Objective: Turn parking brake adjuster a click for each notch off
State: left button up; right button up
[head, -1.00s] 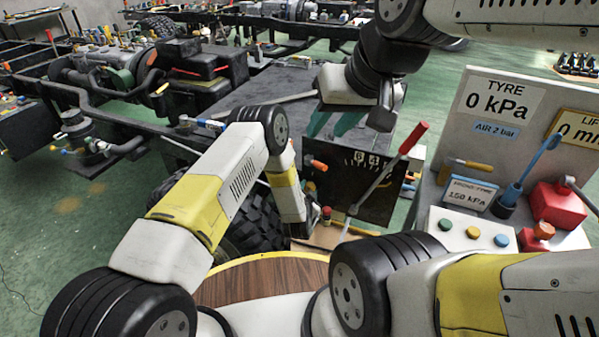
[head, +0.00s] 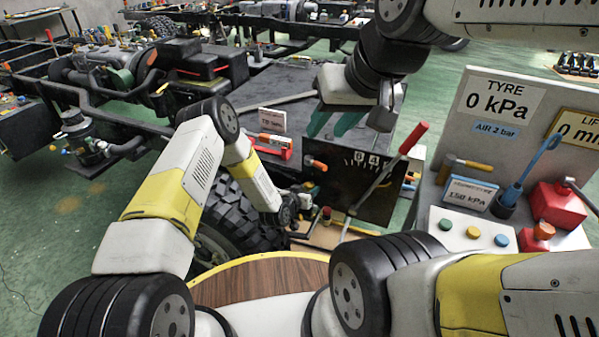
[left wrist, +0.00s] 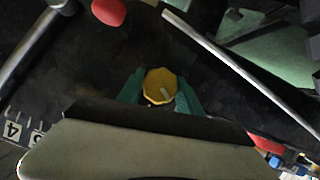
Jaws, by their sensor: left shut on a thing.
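In the left wrist view a yellow round knob (left wrist: 158,84) with a pale mark on its face sits between the green fingers of my left gripper (left wrist: 160,95), which is shut on it. In the head view my left gripper (head: 283,212) is low, beside the dark numbered plate (head: 350,185); its fingertips and the knob are hidden there. A brake lever with a red handle (head: 414,138) leans up to the right across the plate. My right gripper (head: 334,124) hangs above the plate, its teal fingers apart and empty.
A black tyre (head: 238,218) stands left of the plate. A small label and red-handled tool (head: 272,150) lie on the dark deck. A wooden round top (head: 265,281) is in front.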

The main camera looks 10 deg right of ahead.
pick_arm(q)
jog(key=shift+n, duration=0.3)
dwell(0.4)
jog(key=o, duration=1.4)
jog(key=shift+c, duration=0.2)
jog(key=v, duration=0.8)
jog(key=shift+w, duration=0.2)
